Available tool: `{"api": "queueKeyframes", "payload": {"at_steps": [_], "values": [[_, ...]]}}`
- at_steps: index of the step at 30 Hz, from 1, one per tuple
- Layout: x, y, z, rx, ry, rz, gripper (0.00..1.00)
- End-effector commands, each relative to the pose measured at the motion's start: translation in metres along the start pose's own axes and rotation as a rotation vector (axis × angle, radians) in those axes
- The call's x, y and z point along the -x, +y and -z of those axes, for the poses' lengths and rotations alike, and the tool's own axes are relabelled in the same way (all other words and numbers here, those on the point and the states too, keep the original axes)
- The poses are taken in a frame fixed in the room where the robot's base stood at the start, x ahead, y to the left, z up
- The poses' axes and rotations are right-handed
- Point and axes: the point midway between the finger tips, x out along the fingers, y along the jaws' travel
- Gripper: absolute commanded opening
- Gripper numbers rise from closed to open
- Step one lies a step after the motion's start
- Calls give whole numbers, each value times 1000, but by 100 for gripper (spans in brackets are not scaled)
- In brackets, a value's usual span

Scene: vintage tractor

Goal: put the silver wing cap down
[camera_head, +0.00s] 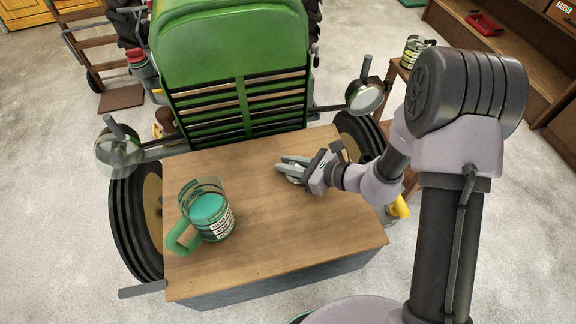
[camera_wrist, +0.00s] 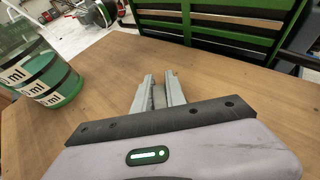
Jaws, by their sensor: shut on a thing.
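My gripper (camera_head: 286,166) is over the wooden box top (camera_head: 290,245), near its back edge in front of the tractor grille. Its two grey fingers also show in the wrist view (camera_wrist: 159,88). They are shut on a small grey piece, the silver wing cap (camera_wrist: 159,98), most of which the fingers hide. A bit of the cap (camera_head: 294,180) shows below the fingers in the head view. The cap is at or very close to the wood; I cannot tell whether it touches.
A clear jug (camera_head: 212,225) with green liquid and a green handle stands on the left of the top. The green tractor (camera_head: 235,50) rises behind, with round lamps (camera_head: 364,98) at the sides. The front and right of the top are clear.

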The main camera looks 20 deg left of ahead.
Motion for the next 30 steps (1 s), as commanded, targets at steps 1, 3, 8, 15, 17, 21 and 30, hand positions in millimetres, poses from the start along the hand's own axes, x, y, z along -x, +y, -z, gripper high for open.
{"api": "queueKeyframes", "payload": {"at_steps": [1, 3, 8, 15, 17, 21, 30], "values": [[0, 0, -1, 2, 1, 1, 0], [1, 0, -2, 2, 1, 1, 0], [-1, 0, 2, 2, 1, 1, 0], [0, 0, 1, 2, 1, 0, 38], [0, 0, 1, 2, 1, 0, 38], [1, 0, -1, 2, 1, 0, 38], [55, -2, -4, 1, 1, 5, 38]]}}
